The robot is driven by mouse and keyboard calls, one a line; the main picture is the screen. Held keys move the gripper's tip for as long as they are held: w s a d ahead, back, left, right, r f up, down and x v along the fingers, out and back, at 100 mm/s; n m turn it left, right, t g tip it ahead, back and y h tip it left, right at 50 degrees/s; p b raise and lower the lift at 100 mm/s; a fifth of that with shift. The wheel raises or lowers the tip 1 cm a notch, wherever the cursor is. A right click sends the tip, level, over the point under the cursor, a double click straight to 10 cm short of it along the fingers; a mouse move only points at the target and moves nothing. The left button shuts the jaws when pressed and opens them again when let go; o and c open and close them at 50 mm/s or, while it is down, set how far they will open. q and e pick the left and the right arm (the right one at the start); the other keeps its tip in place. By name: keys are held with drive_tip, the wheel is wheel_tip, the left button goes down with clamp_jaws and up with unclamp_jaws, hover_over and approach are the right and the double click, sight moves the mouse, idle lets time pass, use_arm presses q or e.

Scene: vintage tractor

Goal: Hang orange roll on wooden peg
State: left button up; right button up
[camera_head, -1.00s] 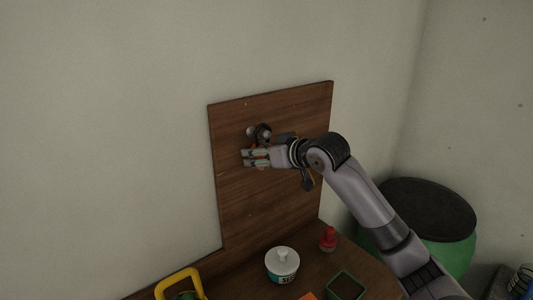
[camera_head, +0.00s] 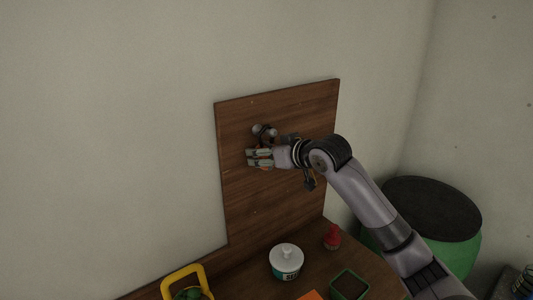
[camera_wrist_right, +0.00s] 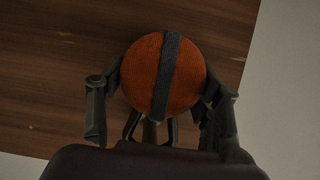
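The orange roll (camera_wrist_right: 165,75) is a round orange piece with a dark band across its middle, seen between my right gripper's fingers in the right wrist view. My right gripper (camera_head: 259,158) is in front of the upright wooden board (camera_head: 240,205) in the head view. In the wrist view its two fingers (camera_wrist_right: 162,88) lie along both sides of the roll and appear to touch it. Small grey round parts (camera_head: 264,131) show on the board just above the fingers. The wooden peg cannot be made out clearly; the hand and roll may cover it. My left gripper is out of view.
A white tub (camera_head: 286,262), a red object (camera_head: 332,237), a green square container (camera_head: 349,285) and a yellow-handled item (camera_head: 184,275) stand on the wooden bench below. A green drum with a dark lid (camera_head: 432,209) stands at right.

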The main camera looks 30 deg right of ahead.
drive_tip(key=o, duration=0.5)
drive_tip(key=shift+c, duration=0.2)
drive_tip(key=v, duration=1.2)
drive_tip(key=shift+s, duration=0.1)
